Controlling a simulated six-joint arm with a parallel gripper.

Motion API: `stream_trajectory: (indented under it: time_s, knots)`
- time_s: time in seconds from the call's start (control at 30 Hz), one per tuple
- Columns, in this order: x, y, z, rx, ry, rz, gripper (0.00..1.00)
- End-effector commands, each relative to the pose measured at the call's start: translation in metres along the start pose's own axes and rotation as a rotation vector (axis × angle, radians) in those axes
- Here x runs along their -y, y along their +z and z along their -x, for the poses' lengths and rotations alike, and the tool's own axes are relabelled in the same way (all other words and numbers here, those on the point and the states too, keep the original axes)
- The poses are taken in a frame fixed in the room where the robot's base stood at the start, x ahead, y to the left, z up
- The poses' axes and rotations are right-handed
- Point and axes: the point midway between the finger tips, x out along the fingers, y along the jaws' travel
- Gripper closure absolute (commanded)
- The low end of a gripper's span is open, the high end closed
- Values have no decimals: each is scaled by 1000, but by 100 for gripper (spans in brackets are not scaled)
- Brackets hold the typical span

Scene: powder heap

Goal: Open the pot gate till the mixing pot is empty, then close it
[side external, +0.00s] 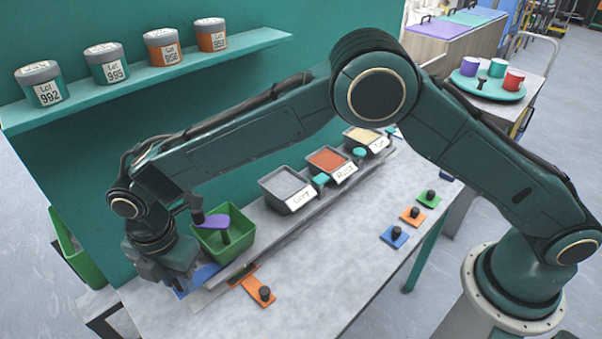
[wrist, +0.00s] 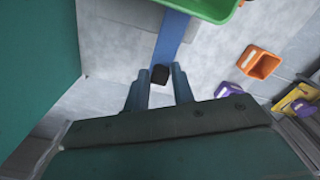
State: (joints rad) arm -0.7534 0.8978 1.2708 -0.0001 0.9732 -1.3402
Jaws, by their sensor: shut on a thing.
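The green mixing pot (side external: 208,247) stands at the left end of the bench, with a purple paddle-like piece (side external: 215,221) over it. Its powder content cannot be made out. A blue strip (side external: 203,275), which looks like the pot gate, reaches out from beneath the pot. In the wrist view the blue strip (wrist: 172,38) runs from the pot's green edge (wrist: 205,8) to a black knob (wrist: 159,74) between my fingers. My gripper (wrist: 158,88) is shut on that knob. In the side view my gripper (side external: 178,280) is low beside the pot, its fingertips mostly hidden.
Bins of grey (side external: 286,184), rust (side external: 328,160) and pale powder (side external: 363,137) line the rail to the right. An orange plate with a knob (side external: 262,292) lies in front of the pot. Lidded jars (side external: 105,63) stand on the wall shelf. The bench middle is clear.

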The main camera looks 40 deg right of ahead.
Motion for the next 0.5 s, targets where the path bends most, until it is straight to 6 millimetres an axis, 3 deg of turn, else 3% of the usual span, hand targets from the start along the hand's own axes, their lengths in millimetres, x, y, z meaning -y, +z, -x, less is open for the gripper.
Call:
stream_trajectory:
  time_s: [0.5]
  knots:
    - [12,21,1,0,1,-1,95]
